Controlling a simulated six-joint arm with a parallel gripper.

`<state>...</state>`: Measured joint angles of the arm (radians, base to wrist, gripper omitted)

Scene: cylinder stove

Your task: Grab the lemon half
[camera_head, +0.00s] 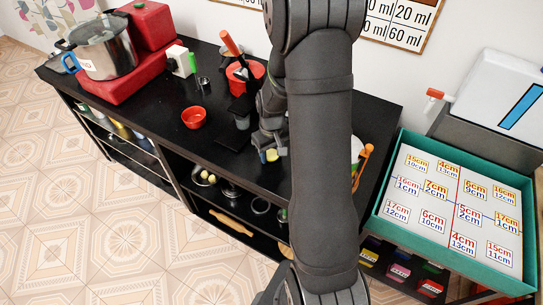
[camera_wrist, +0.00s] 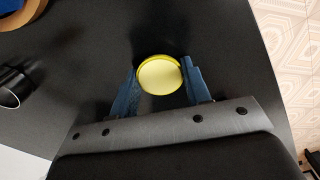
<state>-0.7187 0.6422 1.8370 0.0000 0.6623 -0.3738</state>
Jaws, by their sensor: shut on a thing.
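The lemon half (camera_wrist: 160,76) shows in the wrist view as a pale yellow round face with a brighter yellow rim. My gripper (camera_wrist: 160,82) has its two blue-grey fingers on either side of it and is shut on it. In the head view, a small yellow patch of the lemon half (camera_head: 271,155) shows at the tips of my gripper (camera_head: 270,153), over the black counter (camera_head: 230,165) near its front edge. My arm hides part of the counter to the right. I cannot tell whether the lemon half touches the counter.
A red bowl (camera_head: 193,118) stands left on the counter, with a steel pot (camera_head: 104,55) on a red stove (camera_head: 110,88) farther left. A red container (camera_head: 243,73) stands behind my gripper. The wrist view shows a dark cup (camera_wrist: 14,82) at left. A teal tray (camera_head: 385,195) is at right.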

